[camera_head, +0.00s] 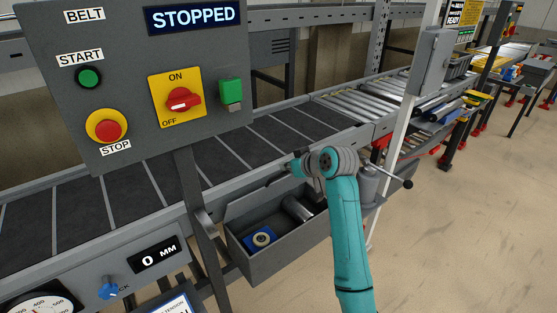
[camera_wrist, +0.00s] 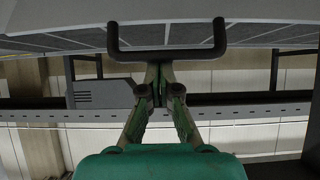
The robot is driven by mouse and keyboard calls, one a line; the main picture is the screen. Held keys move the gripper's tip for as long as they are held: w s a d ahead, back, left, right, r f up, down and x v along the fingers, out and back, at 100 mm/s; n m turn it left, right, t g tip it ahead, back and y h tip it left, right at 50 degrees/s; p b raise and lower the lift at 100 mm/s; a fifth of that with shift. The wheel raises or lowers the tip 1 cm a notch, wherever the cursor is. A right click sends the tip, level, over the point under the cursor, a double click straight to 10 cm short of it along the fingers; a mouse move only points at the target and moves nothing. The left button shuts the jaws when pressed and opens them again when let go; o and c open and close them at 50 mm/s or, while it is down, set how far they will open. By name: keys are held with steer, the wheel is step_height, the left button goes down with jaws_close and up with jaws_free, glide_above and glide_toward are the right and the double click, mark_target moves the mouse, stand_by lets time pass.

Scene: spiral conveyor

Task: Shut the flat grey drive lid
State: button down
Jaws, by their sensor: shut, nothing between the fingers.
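A flat grey panel, which looks like the raised lid (camera_head: 252,199), stands along the box's back edge. My gripper (camera_head: 284,173) is over the back of the box, small and partly hidden by my teal arm. In the wrist view, my gripper (camera_wrist: 162,82) is shut and empty. A dark U-shaped handle (camera_wrist: 166,53) crosses just above the fingertips, below a pale grey surface (camera_wrist: 60,14). I cannot tell whether the fingers touch the handle.
The control panel (camera_head: 130,130) reads STOPPED and stands at the left, on a post in front of the belt (camera_head: 160,180). A crank handle (camera_head: 395,178) juts out right of my arm. The floor (camera_head: 460,230) at the right is clear.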

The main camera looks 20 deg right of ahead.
steer(key=s+d+f+t+y, duration=0.1)
steer(key=s+d+f+t, duration=0.1)
steer(key=s+f, duration=0.4)
steer(key=s+d+f+t+y, duration=0.1)
steer(key=s+f+t, duration=0.3)
steer(key=f, duration=0.9)
steer(key=s+d, duration=0.1)
steer(key=s, duration=0.2)
steer(key=shift+d+t, duration=0.15)
steer(key=shift+t, duration=0.15)
